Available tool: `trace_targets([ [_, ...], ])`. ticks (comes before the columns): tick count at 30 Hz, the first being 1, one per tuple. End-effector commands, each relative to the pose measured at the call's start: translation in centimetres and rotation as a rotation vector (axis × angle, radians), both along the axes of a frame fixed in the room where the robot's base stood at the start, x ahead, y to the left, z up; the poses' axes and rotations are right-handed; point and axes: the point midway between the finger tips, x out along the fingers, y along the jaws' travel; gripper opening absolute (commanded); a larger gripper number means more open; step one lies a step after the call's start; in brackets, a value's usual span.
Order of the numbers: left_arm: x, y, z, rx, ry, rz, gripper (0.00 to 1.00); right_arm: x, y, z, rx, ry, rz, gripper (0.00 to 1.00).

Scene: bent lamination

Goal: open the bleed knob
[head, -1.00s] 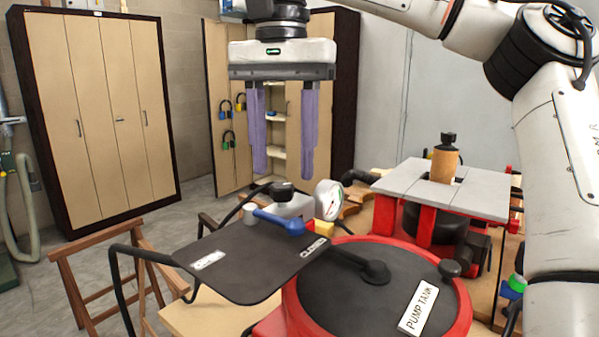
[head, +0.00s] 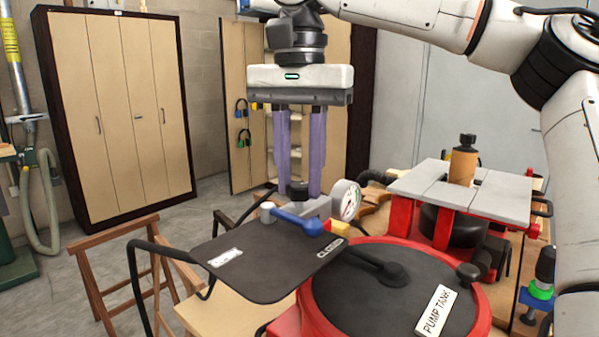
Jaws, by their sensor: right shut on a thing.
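The black bleed knob (head: 297,187) sits on a grey valve block (head: 316,207) behind the dark plate. My right gripper (head: 299,193) points straight down over it, with one purple finger on each side. It is shut on the knob, and the fingers partly hide the block. A white pressure gauge (head: 346,199) stands just right of the knob. My left gripper is not in view.
A blue lever (head: 297,220) lies on the dark plate (head: 262,260), near a "CLOSED" label (head: 331,247). The red-rimmed pump tank (head: 477,318) is in front on the right. A grey-topped red stand (head: 425,180) stands behind it. Cabinets line the back.

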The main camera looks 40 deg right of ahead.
Motion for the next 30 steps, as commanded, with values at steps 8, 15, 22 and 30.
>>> trace_targets([
  [8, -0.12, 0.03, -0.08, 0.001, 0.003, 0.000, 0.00, 0.02, 0.00, 0.06, -0.001, -0.001, 0.098, 0.04],
  [15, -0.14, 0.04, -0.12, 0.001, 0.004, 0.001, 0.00, 0.02, 0.02, 0.10, -0.002, -0.001, 0.291, 0.04],
  [22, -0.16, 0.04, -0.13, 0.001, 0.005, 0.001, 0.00, 0.03, 0.05, 0.08, -0.001, 0.000, 0.510, 0.04],
  [30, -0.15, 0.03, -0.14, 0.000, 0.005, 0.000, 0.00, 0.05, 0.08, 0.08, 0.000, 0.000, 0.766, 0.04],
])
